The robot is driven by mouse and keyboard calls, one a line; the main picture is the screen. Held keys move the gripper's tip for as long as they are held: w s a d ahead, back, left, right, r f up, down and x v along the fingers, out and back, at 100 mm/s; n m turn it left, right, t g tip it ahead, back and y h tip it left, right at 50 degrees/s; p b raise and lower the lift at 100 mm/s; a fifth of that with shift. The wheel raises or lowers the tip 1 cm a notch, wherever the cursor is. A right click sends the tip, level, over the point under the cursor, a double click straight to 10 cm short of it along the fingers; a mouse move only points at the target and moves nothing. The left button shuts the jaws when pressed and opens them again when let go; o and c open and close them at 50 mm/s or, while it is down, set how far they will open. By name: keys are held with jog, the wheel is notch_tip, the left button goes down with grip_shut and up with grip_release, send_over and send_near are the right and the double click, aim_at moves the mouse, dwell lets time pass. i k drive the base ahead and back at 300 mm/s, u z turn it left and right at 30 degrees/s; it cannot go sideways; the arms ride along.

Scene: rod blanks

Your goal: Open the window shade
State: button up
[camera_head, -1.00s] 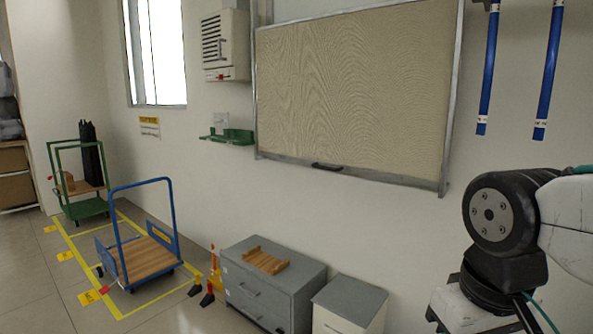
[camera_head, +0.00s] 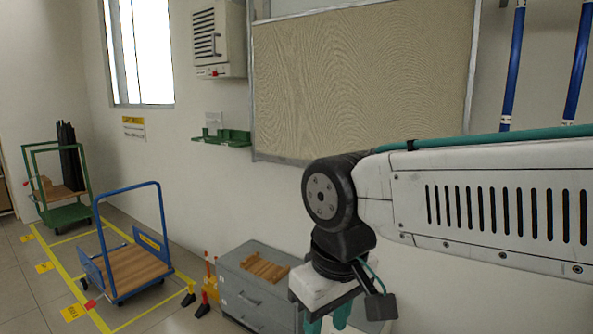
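The window shade (camera_head: 365,85) is a beige, wood-grained panel in a grey frame on the wall, at the upper middle. It covers its whole frame down to the bottom rail. My arm crosses in front of its lower right part, and the dark handle on the bottom rail is hidden behind the arm. My gripper (camera_head: 328,322) hangs low in front of the grey cabinet area, below the shade and apart from it. Only parts of its teal fingers show, cut off by the bottom edge, so its opening is unclear. I see nothing held in it.
A grey drawer cabinet (camera_head: 240,287) with a wooden tray (camera_head: 264,267) stands below the shade. A green wall shelf (camera_head: 222,138) and a vented box (camera_head: 217,38) are left of it. Blue pipes (camera_head: 513,65) hang right. A blue trolley (camera_head: 132,270) stands on the left floor.

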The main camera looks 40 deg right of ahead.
aim_at(358, 75)
jog(key=z, duration=0.1)
jog(key=i, duration=0.6)
jog(key=z, duration=1)
jog(key=i, duration=0.55)
jog(key=z, duration=0.6)
